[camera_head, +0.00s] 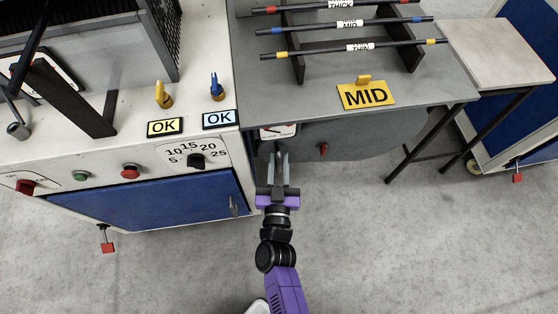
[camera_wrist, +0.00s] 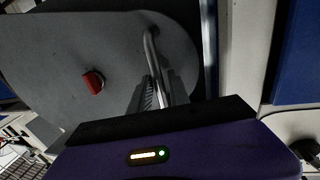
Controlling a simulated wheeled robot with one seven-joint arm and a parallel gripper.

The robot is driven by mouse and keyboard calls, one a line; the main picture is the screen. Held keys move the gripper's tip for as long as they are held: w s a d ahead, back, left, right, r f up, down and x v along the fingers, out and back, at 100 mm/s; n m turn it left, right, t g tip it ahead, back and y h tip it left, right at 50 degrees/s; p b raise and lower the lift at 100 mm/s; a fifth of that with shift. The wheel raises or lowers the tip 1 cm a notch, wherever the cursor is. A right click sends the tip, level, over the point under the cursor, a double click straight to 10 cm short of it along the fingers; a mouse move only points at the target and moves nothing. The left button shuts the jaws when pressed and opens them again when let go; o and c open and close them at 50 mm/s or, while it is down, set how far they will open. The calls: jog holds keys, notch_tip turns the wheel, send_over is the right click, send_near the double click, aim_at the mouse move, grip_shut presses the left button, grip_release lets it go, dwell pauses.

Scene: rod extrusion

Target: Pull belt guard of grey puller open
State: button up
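The belt guard (camera_head: 345,140) is a grey rounded panel under the front of the grey bench. It fills the upper left of the wrist view (camera_wrist: 60,50). Its bent metal bar handle (camera_wrist: 150,45) is near the panel's right end there. My gripper (camera_head: 279,156) is at the guard's left part in the head view, its fingers pointing at the panel. In the wrist view the handle runs down between the fingers (camera_wrist: 164,88). The fingers stand apart with a gap; contact with the handle cannot be made out. The guard lies flush under the bench and looks closed.
A red knob (camera_head: 322,149) sits on the guard. A white cabinet with a blue door (camera_head: 150,200) and door handle stands close on the left. A bench leg (camera_head: 425,145) and side table (camera_head: 495,50) are right. The floor (camera_head: 400,240) in front is clear.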

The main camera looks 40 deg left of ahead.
grip_shut()
dwell(1.2)
